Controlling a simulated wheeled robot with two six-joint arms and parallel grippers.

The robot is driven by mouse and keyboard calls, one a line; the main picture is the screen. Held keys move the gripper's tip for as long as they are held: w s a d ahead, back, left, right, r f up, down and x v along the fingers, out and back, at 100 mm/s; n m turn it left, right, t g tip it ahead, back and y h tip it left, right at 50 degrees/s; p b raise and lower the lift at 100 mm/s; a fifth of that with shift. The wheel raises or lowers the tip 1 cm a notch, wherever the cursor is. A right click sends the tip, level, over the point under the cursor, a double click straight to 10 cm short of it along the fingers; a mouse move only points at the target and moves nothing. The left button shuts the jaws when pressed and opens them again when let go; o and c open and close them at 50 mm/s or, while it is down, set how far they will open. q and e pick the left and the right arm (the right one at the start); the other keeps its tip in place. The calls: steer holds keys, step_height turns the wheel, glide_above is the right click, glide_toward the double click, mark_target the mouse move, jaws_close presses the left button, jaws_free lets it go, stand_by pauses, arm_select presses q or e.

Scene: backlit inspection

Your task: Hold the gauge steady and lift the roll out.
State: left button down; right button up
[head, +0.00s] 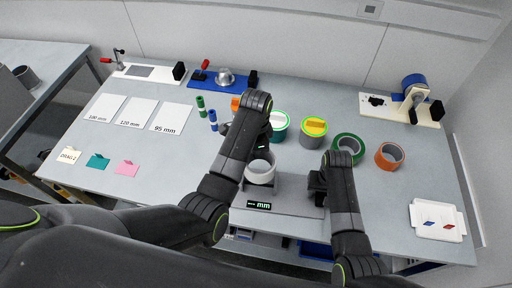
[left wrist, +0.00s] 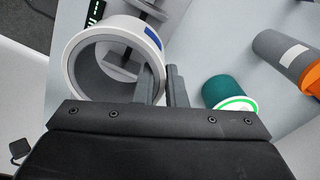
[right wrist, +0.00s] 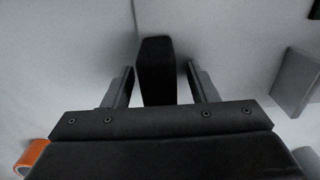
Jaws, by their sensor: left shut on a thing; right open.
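The gauge (head: 285,208) is a grey plate with a lit "mm" display near the front of the table. The display (left wrist: 95,12) also shows in the left wrist view. A white roll with a grey inside (head: 261,174) stands on the gauge, and it shows large in the left wrist view (left wrist: 75,52). My left gripper (left wrist: 163,82) is shut on the roll's wall, one finger inside the ring; in the head view my arm hides its fingertips. My right gripper (right wrist: 162,85) is open, with a black block (right wrist: 156,65) between its fingers, gaps showing at both sides.
Behind the gauge stand a green-and-white roll (head: 279,120), a grey roll with yellow top (head: 313,130), a green roll (head: 348,147) and an orange roll (head: 389,156). A white tray (head: 437,232) lies at right.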

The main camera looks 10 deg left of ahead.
step_height(320, 180, up, 11)
steer(key=shift+r, duration=0.4)
